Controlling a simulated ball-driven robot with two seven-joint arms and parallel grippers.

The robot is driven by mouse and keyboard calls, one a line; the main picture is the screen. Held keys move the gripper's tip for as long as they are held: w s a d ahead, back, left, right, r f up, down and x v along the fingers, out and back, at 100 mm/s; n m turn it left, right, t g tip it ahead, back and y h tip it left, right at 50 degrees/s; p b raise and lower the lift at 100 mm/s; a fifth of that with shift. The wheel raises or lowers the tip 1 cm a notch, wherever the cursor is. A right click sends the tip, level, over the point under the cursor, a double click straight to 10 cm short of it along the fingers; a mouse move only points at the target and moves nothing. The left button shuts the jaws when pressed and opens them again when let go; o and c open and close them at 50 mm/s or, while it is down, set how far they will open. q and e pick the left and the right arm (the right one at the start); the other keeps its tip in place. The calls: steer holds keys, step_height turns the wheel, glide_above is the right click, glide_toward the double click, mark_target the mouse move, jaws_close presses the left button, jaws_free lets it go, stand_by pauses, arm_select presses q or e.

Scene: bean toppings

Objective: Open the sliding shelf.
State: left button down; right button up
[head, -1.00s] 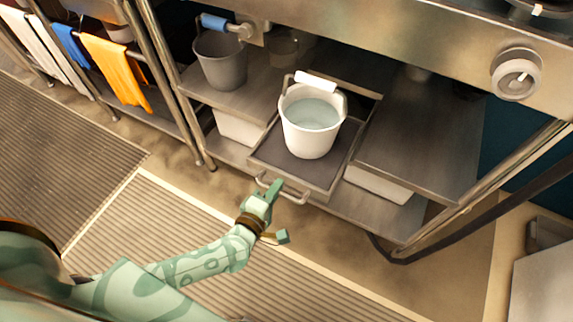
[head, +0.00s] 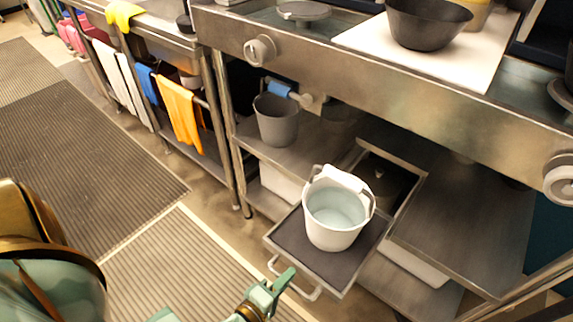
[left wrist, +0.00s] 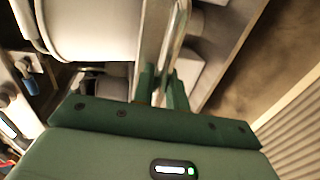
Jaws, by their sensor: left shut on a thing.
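The sliding shelf (head: 290,240) is a dark flat tray with a metal frame, pulled well out from the steel counter. A white bucket (head: 335,218) stands upright on it, its handle raised. The shelf's metal bar handle (head: 303,291) is at its front edge. My left gripper (head: 279,287) is at this handle; in the left wrist view its green fingers (left wrist: 159,86) are shut around the metal handle bar (left wrist: 175,40). The white bucket also fills the upper left of the left wrist view (left wrist: 90,30). My right gripper is not in view.
A grey bucket (head: 277,122) stands on the fixed lower shelf to the left. The fixed shelf surface (head: 465,215) to the right looks bare. Striped floor mats (head: 180,265) lie in front. Orange cloth (head: 180,108) hangs at the left.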

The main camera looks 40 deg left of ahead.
arm_select(q)
steer(key=c, duration=1.5)
jaws_free()
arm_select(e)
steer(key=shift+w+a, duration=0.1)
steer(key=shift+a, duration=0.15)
arm_select(q)
steer(key=shift+s, duration=0.1)
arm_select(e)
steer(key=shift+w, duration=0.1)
